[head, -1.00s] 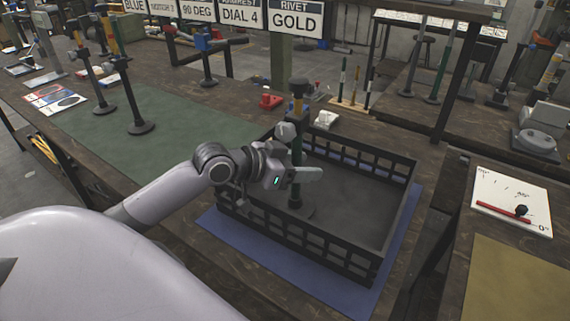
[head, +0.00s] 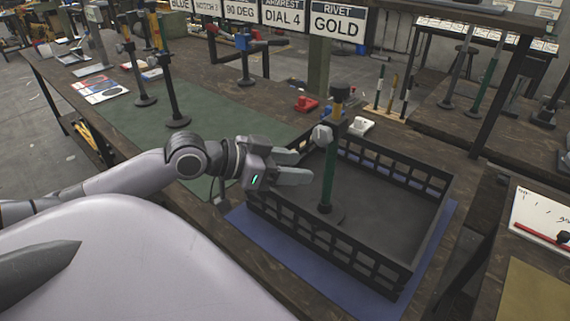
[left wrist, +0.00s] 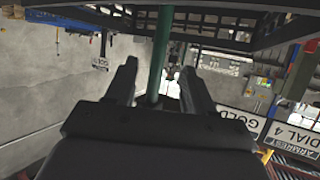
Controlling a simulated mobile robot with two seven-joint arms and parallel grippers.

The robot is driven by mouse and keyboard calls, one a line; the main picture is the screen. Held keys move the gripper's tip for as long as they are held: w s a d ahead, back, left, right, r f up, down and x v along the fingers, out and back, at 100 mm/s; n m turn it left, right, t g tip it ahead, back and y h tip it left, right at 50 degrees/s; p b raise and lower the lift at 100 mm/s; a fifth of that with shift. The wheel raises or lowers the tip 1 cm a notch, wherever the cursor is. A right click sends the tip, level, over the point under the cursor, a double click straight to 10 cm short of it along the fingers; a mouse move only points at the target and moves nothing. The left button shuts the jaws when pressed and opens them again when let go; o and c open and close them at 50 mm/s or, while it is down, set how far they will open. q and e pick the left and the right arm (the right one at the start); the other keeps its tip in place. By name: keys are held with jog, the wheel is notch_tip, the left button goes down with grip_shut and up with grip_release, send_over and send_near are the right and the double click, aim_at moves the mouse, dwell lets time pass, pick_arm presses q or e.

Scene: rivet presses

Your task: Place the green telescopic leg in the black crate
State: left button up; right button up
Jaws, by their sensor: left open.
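The green telescopic leg (head: 329,175) stands upright on its round black base inside the black crate (head: 372,262), near the crate's left side. It has a dark and yellow upper section and a grey knob. My left gripper (head: 303,167) is open and empty, just left of the leg and apart from it in the head view. In the left wrist view, the green leg (left wrist: 158,55) shows beyond and between the two open fingers (left wrist: 157,82). My right gripper is not in view.
The crate sits on a blue mat (head: 250,224) on the wooden bench. A green mat (head: 215,121) lies left, with other legs (head: 168,80) standing on it. A red block (head: 306,104) and a rack of thin rods (head: 390,95) are behind the crate.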

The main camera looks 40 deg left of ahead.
pick_arm(q)
jog(key=shift+s+a+r, duration=0.25)
jog(key=shift+s+r, duration=0.05)
jog(key=shift+s, duration=0.3)
dwell(0.4)
